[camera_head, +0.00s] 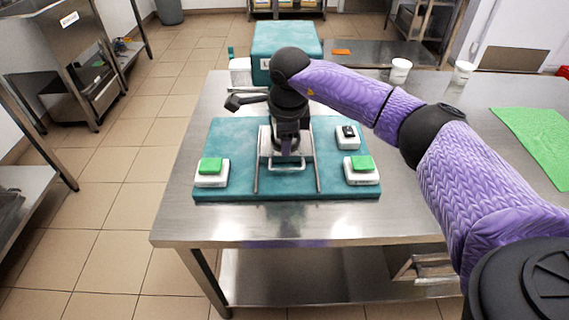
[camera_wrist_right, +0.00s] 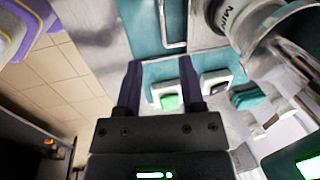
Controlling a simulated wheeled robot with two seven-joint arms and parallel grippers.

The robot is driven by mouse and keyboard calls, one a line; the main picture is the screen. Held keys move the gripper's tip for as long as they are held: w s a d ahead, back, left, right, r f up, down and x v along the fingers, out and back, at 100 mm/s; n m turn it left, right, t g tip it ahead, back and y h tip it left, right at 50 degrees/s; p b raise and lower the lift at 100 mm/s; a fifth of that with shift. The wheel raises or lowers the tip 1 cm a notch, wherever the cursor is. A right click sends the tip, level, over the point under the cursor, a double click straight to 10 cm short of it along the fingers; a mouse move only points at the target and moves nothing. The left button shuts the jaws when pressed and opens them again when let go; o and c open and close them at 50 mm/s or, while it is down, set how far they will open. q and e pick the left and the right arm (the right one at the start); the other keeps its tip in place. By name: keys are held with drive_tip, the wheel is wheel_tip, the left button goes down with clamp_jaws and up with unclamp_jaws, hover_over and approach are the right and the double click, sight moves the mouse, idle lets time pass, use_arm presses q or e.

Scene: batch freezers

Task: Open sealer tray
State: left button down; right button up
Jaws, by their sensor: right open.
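The sealer is a teal base (camera_head: 240,188) on the steel table. In its middle is a steel tray frame with a U-shaped handle (camera_head: 287,169) at the near side. My right gripper (camera_head: 287,142) hangs over the middle of the sealer, just behind the handle in the head view, and partly hides the tray. In the right wrist view my right gripper (camera_wrist_right: 160,82) is open with nothing between its fingers. The metal handle (camera_wrist_right: 173,45) shows beyond the fingertips there; contact cannot be made out. My left gripper is not in view.
Green buttons on white boxes flank the tray, one left (camera_head: 211,166) and one right (camera_head: 362,164). A black switch (camera_head: 348,131) sits behind the right one. A teal box (camera_head: 286,45), white cups (camera_head: 400,70) and a green mat (camera_head: 540,140) are farther away. The table's front edge is clear.

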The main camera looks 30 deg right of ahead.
sight(287, 168)
drive_tip(key=f+b, duration=0.1)
drive_tip(key=f, duration=0.2)
drive_tip(key=w+d+f+b, duration=0.1)
drive_tip(key=f, duration=0.2)
drive_tip(key=f+b, duration=0.2)
drive_tip(key=f, duration=0.1)
drive_tip(key=shift+w+d+f, duration=0.25)
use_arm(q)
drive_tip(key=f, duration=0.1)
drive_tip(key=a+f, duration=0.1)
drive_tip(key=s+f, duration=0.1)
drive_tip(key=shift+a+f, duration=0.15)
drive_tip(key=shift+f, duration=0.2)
use_arm(e)
drive_tip(key=shift+c, duration=0.3)
drive_tip(key=c, duration=0.5)
clamp_jaws()
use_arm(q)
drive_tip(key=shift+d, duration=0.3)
use_arm(e)
drive_tip(key=shift+r, duration=0.1)
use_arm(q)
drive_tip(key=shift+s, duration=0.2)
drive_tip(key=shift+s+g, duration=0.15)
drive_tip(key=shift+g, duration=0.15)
